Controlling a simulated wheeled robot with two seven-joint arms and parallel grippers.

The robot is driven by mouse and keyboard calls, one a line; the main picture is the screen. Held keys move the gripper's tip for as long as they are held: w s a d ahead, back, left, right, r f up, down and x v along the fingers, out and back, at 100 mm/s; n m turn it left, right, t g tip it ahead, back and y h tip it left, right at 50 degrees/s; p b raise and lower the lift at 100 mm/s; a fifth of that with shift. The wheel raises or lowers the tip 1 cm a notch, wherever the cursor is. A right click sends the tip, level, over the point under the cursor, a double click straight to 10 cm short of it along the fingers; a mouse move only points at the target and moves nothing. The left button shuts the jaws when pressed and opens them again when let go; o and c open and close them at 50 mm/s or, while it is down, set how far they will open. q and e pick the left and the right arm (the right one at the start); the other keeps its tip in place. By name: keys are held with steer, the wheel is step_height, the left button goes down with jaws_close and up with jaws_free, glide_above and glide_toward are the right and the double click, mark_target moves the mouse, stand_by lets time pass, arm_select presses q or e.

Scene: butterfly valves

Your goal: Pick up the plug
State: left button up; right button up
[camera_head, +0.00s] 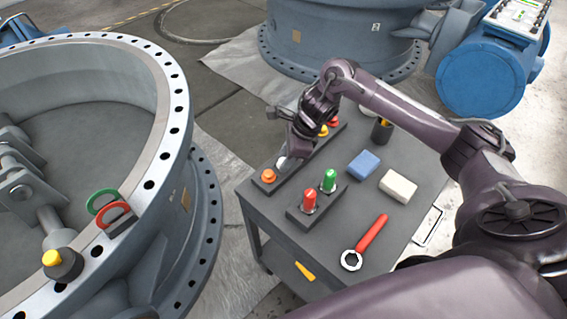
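The task's plug is not clearly marked out. A dark rack (308,153) on the table holds round-topped plugs: an orange-topped plug (268,176) at its near end, and a yellow-topped plug (323,131) and a red-orange one (334,123) towards its far end. The gripper's own body hides part of the rack. My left gripper is not in view.
The dark table (345,212) also bears a holder with a red handle (309,200) and a green handle (329,179), a blue block (364,164), a white block (398,187), a red-handled wrench (367,240) and a dark cup (382,131). A large valve ring (158,155) stands left.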

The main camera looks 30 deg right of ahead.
steer(key=c, duration=0.4)
steer(key=shift+r, duration=0.15)
